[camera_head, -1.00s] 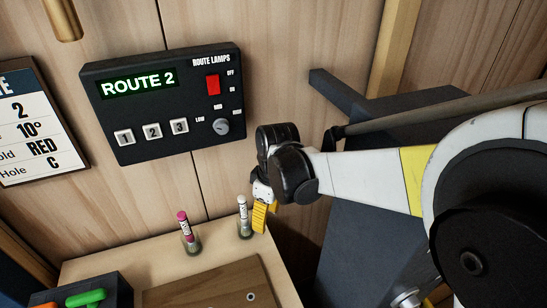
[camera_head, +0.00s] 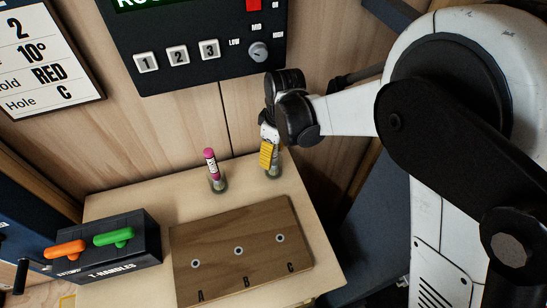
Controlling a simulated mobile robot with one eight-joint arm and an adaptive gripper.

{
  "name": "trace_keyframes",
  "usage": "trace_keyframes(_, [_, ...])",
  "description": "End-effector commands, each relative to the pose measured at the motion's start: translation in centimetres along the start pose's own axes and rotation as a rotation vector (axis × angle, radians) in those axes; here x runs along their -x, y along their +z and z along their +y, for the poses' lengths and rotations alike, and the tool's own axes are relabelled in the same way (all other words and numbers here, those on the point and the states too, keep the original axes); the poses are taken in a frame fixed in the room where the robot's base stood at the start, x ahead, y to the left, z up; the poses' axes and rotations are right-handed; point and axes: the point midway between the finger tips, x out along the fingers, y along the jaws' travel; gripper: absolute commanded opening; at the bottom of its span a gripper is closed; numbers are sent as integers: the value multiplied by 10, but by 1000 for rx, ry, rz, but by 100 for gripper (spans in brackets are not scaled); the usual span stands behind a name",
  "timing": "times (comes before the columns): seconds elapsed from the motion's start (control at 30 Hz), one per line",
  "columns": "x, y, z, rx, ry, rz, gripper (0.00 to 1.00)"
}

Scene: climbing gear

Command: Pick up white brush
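The white brush (camera_head: 276,159) stands upright in a small clear holder (camera_head: 273,173) at the back right of the wooden table. My gripper (camera_head: 267,155) is right at the brush, its yellow finger pointing down and covering most of it. Only a little of the brush shows beside and below the finger. Whether the fingers touch or enclose it is hidden, and the gap between them does not show.
A pink brush (camera_head: 211,163) stands in a similar holder to the left. A brown board (camera_head: 213,235) with holes A, B, C lies in front. A black box (camera_head: 140,262) with orange and green T-handles is at left. The route lamp panel (camera_head: 190,80) is on the wall behind.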

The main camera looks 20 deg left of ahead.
Motion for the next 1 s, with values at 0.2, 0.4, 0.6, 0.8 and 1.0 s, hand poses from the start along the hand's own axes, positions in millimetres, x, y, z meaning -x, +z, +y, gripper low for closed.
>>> trace_keyframes(0.2, [-1, 0, 0, 0, 0, 0, 47])
trace_keyframes(0.4, [-1, 0, 0, 0, 0, 0, 0])
trace_keyframes(0.6, [-1, 0, 0, 0, 0, 0, 0])
trace_keyframes(0.8, [0, 0, 0, 0, 0, 0, 0])
trace_keyframes(1.0, [17, -2, 0, 0, 0, 0, 0])
